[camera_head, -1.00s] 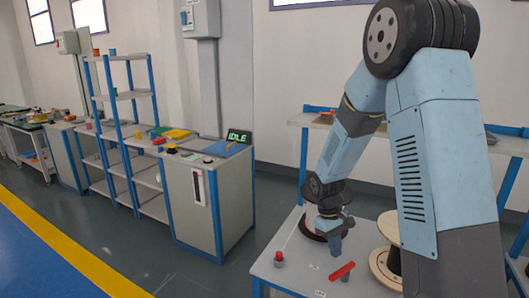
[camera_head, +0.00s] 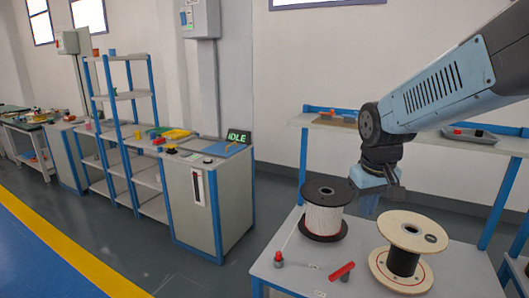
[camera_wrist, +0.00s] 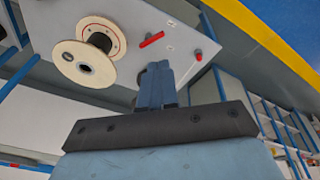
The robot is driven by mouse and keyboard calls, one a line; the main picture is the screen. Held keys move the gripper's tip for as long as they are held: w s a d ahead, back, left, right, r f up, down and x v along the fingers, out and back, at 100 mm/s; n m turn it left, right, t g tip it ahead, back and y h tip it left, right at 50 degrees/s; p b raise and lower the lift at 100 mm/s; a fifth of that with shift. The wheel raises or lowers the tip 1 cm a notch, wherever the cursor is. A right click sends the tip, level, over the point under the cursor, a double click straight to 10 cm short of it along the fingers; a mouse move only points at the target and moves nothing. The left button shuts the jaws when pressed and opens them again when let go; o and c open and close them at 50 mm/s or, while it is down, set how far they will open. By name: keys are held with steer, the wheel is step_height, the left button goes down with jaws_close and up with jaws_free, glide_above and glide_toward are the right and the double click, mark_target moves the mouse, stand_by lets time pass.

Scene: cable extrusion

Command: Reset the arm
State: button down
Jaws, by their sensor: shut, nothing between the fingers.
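My gripper (camera_head: 369,203) hangs above the back part of the small table (camera_head: 455,285), just behind and between two cable spools. In the wrist view my gripper (camera_wrist: 157,68) shows its fingers together, with nothing between them. The arm reaches in from the right in the head view.
A black spool wound with white cable (camera_head: 323,218) and a wooden spool with a dark core (camera_head: 405,262) stand on the table. A red-handled piece (camera_head: 342,271) and a red button (camera_head: 278,259) are at its front. A cabinet with an IDLE display (camera_head: 238,136) stands left.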

steer(key=s+r+m+t, duration=0.2)
steer(key=s+r, duration=0.4)
steer(key=s, duration=0.4)
steer(key=shift+s+d+r+t+y, duration=0.15)
steer(key=shift+r+t+y, duration=0.15)
steer(key=shift+t, duration=0.2)
